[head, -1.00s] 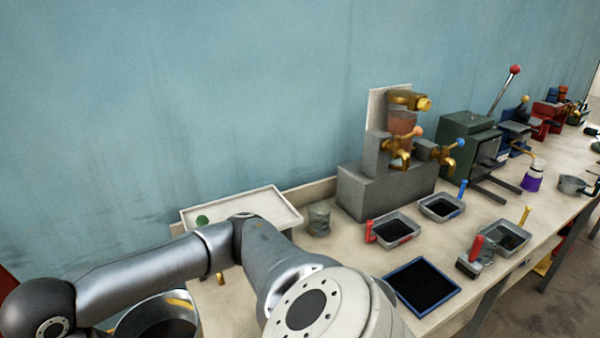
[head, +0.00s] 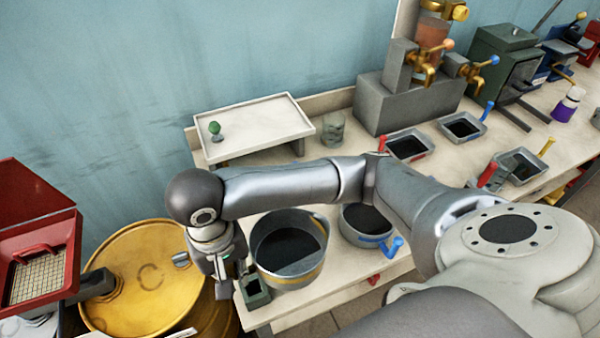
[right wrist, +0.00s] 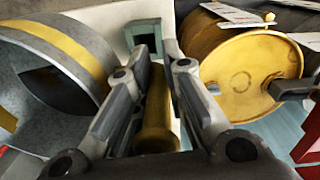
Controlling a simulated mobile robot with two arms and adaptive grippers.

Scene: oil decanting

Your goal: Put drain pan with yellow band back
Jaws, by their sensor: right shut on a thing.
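The drain pan with yellow band (head: 318,262) is a round grey pan with a dark inside, at the table's left front end. In the right wrist view the pan (right wrist: 50,70) fills the left side, its yellow band along the wall. My right gripper (head: 224,278) is just left of the pan in the head view. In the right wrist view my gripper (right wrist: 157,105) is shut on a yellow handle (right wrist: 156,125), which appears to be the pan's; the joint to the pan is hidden. I cannot tell whether the pan touches the table. My left gripper is not in view.
A small green open box (head: 254,298) is at the table corner. A white tray (head: 260,125) stands behind. A yellow drum (head: 140,280) and a red case (head: 40,225) are off the table's left.

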